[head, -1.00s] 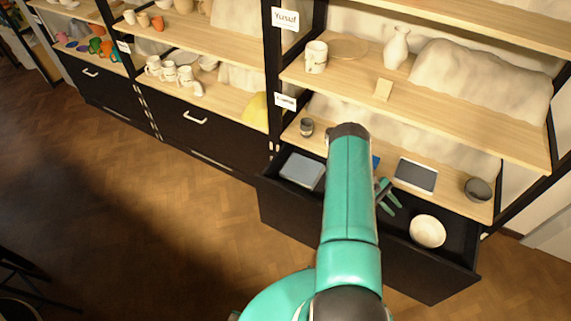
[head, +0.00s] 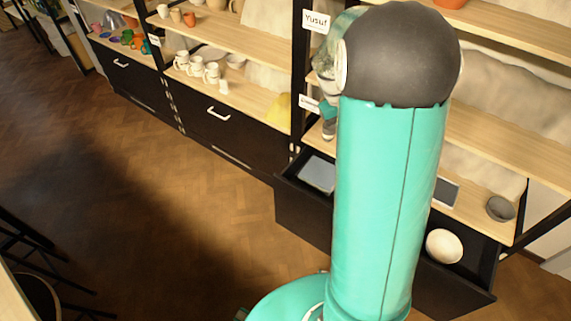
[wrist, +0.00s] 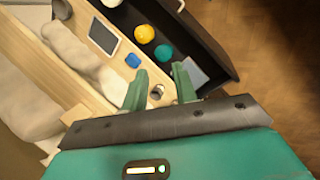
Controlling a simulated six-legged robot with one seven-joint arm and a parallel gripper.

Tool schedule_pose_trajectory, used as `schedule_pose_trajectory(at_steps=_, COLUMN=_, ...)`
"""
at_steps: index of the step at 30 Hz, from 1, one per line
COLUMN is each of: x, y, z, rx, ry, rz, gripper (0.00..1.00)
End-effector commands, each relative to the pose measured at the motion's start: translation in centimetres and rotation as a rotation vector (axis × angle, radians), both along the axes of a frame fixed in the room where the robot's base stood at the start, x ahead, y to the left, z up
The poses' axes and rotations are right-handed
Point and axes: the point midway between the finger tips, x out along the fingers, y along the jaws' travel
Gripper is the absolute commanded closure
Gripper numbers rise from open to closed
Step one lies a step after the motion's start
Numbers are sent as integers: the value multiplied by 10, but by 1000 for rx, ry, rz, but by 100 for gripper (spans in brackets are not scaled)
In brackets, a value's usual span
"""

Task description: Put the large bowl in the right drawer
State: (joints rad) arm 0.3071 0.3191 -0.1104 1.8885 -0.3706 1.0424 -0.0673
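A white bowl (head: 444,246) sits in the right part of the open black drawer (head: 455,292). A smaller dark grey bowl (head: 500,208) stands on the board above the drawer's right end. I cannot tell for certain which bowl the task calls large. My gripper (wrist: 160,82) is open and high over the shelf board, away from both bowls. A small grey cup (wrist: 157,92) shows beyond and between its fingers, not gripped. My arm hides the drawer's middle in the head view.
A grey-blue box (head: 318,174) lies in the drawer's left part. A tablet-like panel (wrist: 103,37) and a small blue item (wrist: 133,61) lie on the board. Shelf boards (head: 510,140) and black posts stand close behind my arm. The floor (head: 130,170) at left is clear.

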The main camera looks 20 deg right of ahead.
Motion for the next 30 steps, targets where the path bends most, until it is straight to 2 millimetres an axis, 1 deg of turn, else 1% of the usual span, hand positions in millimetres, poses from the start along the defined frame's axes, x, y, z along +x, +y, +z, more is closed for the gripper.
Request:
schedule_pose_trajectory(at_steps=1, x=-2, y=18, z=18, rx=9, ry=-46, rz=12, gripper=71)
schedule_pose_trajectory(at_steps=6, x=-18, y=74, z=63, rx=49, ry=-181, rz=46, gripper=71)
schedule_pose_trajectory(at_steps=11, x=-42, y=125, z=96, rx=92, ry=-303, rz=84, gripper=71)
schedule_pose_trajectory(at_steps=12, x=-49, y=137, z=103, rx=104, ry=-334, rz=93, gripper=71)
schedule_pose_trajectory(at_steps=15, x=-68, y=165, z=118, rx=135, ry=-408, rz=117, gripper=71)
schedule_pose_trajectory(at_steps=20, x=-102, y=207, z=134, rx=187, ry=-523, rz=159, gripper=71)
schedule_pose_trajectory(at_steps=24, x=-130, y=235, z=140, rx=231, ry=-608, rz=190, gripper=71)
schedule_pose_trajectory(at_steps=27, x=-144, y=248, z=141, rx=255, ry=-649, rz=206, gripper=71)
schedule_pose_trajectory(at_steps=30, x=-151, y=254, z=141, rx=267, ry=-671, rz=212, gripper=71)
